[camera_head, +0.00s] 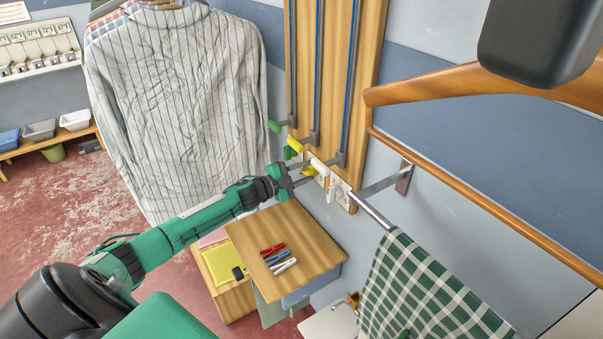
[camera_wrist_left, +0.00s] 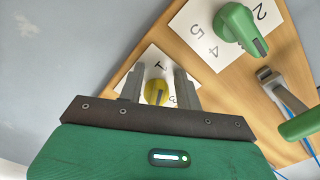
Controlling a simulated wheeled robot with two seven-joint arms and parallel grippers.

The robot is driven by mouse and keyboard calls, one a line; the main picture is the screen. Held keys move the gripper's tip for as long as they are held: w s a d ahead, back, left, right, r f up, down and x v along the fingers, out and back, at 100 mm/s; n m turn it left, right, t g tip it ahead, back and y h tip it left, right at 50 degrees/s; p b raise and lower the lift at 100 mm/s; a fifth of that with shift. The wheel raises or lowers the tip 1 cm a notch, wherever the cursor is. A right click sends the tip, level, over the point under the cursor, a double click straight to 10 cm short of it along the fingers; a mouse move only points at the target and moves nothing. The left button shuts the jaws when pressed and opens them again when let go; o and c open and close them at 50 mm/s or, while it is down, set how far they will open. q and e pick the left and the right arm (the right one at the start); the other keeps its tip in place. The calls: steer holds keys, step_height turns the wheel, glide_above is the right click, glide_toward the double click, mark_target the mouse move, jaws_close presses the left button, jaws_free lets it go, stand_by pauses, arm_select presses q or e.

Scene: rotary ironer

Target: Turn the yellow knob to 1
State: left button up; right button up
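The yellow knob (camera_wrist_left: 157,92) sits on a white label on a wooden board in the left wrist view. A 1 shows above it and a 3 beside it on the label. My left gripper (camera_wrist_left: 157,82) is open, with one finger on each side of the knob and what looks like a small gap to each. The knob's pointer direction is hard to make out. In the head view my left gripper (camera_head: 300,172) reaches the board's lower end, where a bit of yellow knob (camera_head: 309,171) shows at its fingertips. My right gripper is not in view.
A green knob (camera_wrist_left: 239,26) with a numbered label stands close by on the board (camera_wrist_left: 222,92). A striped shirt (camera_head: 180,105) hangs left, a wooden cabinet (camera_head: 300,238) stands below, and a checked cloth (camera_head: 425,290) hangs on a rail to the right.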

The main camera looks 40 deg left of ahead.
arm_select(q)
steer(key=shift+s, duration=0.1)
steer(key=shift+s+a, duration=0.15)
steer(key=shift+s, duration=0.05)
steer(key=b+v, duration=0.4)
steer(key=v, duration=0.9)
steer(key=shift+s, duration=0.1)
